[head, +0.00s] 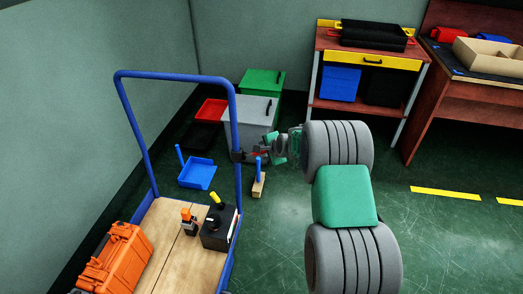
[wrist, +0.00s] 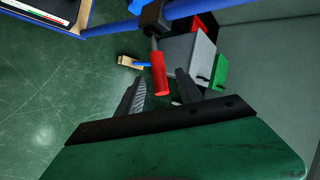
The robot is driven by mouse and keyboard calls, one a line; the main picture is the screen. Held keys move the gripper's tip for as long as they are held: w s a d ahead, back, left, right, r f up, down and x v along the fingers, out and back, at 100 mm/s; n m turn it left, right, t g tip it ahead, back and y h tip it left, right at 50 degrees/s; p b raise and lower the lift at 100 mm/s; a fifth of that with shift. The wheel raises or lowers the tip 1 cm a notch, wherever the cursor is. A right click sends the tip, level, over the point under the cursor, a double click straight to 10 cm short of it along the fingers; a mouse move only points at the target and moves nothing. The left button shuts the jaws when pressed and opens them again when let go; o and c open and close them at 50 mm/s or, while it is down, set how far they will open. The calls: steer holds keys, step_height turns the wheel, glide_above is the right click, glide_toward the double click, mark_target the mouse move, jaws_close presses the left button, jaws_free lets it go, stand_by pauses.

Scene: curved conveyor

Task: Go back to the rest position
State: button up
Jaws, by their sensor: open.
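My gripper (wrist: 158,84) is open in the wrist view, its two dark fingers apart. A red handle (wrist: 158,74) with a dark block (wrist: 154,17) at its far end shows between the fingertips, beside the blue frame (wrist: 200,8) of a cart. No contact between the fingers and the handle can be made out. In the head view my arm reaches left, and my gripper (head: 265,150) is close to the right post of the cart's blue frame (head: 233,115). The gripper's details are small and partly hidden there.
The cart's wooden deck (head: 160,245) carries an orange case (head: 115,258), an orange tool (head: 188,220) and a black box (head: 218,232). Grey (head: 247,113) and green (head: 268,82) boxes, a blue dustpan (head: 198,173) and a small brush (head: 259,184) stand on the floor. Open floor (head: 450,235) lies right.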

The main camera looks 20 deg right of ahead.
steer(key=shift+s+r, duration=0.2)
steer(key=shift+s, duration=0.1)
steer(key=s+a+r+n+g+p, duration=0.1)
steer(key=s+a+r+n+p, duration=0.15)
steer(key=r, duration=0.45)
steer(key=s+a+r+n+g+p, duration=0.1)
steer(key=s+r+n+p, duration=0.1)
steer(key=s+r+p, duration=0.35)
steer(key=s+a+r+n+g+p, duration=0.2)
steer(key=s+r+n+p, duration=0.3)
steer(key=s+r, duration=0.5)
steer(key=s+a+r+n+g+h+p, duration=0.1)
steer(key=s+r+n+p, duration=0.4)
steer(key=s+r, duration=0.5)
steer(key=s+a+n+g, duration=0.1)
steer(key=s+n, duration=0.1)
steer(key=s, duration=0.7)
steer(key=shift+a+r, duration=0.15)
steer(key=shift+a, duration=0.25)
